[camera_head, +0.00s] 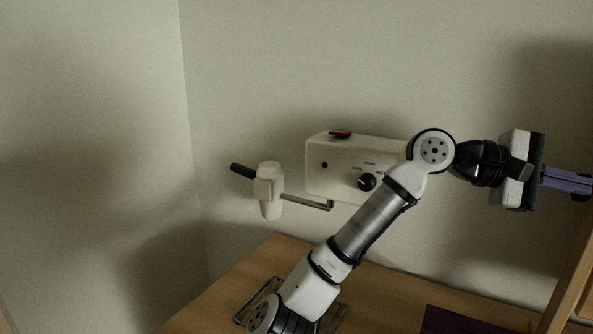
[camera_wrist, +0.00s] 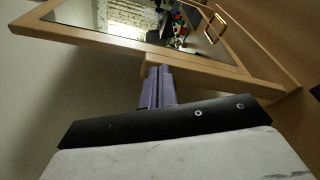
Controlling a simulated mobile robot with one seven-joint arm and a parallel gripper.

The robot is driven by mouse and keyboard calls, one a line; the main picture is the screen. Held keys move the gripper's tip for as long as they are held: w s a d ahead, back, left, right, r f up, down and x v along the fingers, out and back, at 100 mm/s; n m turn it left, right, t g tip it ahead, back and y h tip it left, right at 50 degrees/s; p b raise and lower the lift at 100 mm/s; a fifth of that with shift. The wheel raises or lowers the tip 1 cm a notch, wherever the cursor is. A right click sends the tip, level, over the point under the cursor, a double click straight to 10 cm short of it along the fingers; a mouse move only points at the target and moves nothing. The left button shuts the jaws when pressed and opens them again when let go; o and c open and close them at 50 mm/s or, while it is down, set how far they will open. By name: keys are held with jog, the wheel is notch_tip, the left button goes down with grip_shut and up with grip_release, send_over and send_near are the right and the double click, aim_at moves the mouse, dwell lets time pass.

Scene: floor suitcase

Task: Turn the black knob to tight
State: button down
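The black knob (camera_head: 366,182) is on the front of a white box (camera_head: 330,165) against the wall in the head view. It is round with a light pointer mark, and small lettering too small to read surrounds it. My arm crosses in front of the box's right part and hides it. My gripper (camera_head: 580,184) is well to the right of the knob, with purple fingers pointing right, away from it. In the wrist view its purple fingers (camera_wrist: 157,80) lie together with nothing between them. The knob is not in the wrist view.
A white cylinder (camera_head: 269,190) with a black handle hangs left of the box beside a metal bar. A red switch (camera_head: 340,134) tops the box. A wooden surface (camera_head: 390,290) lies below. A wood-framed glass panel (camera_wrist: 190,30) is just beyond my fingers.

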jog(key=shift+s+a+r, duration=0.1)
jog(key=shift+s+a, duration=0.05)
jog(key=shift+a, duration=0.05)
jog(key=v, duration=0.3)
jog(key=w+v, duration=0.1)
jog(key=v, duration=0.1)
jog(key=shift+w+a+f+b, duration=0.15)
jog(key=shift+w+f+b, duration=0.05)
jog(key=shift+f+b, duration=0.1)
dwell(0.3)
